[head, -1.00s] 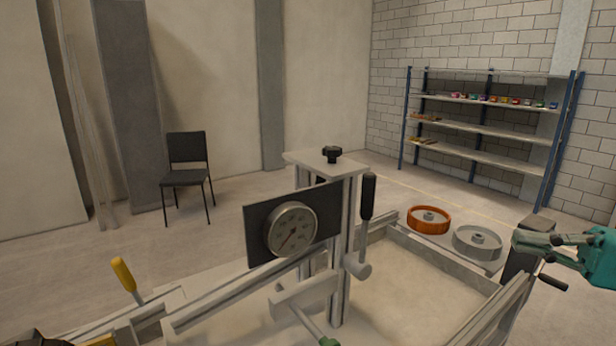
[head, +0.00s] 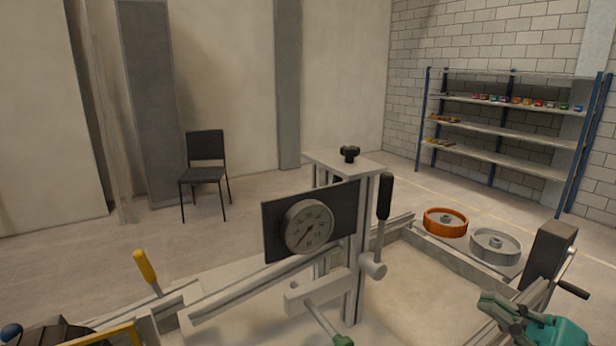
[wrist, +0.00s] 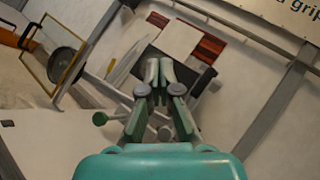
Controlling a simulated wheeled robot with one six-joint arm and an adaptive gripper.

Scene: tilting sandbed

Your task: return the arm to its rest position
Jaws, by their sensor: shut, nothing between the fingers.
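My gripper (head: 497,304) shows at the lower right of the head view, a teal body with grey-green fingers. In the wrist view my gripper (wrist: 158,72) has its fingertips together, with nothing held between them. In the head view it is in front of the right side of the sandbed frame (head: 462,265), near a dark box with a crank handle (head: 548,255). I cannot tell whether it touches anything there.
A gauge (head: 308,227) on a dark plate and a black-handled lever (head: 384,197) stand mid-frame. An orange wheel (head: 445,222) and a grey wheel (head: 495,245) lie behind the bed. A yellow-handled tool (head: 146,266) sticks up at left. A chair (head: 205,173) and shelves (head: 510,128) stand farther back.

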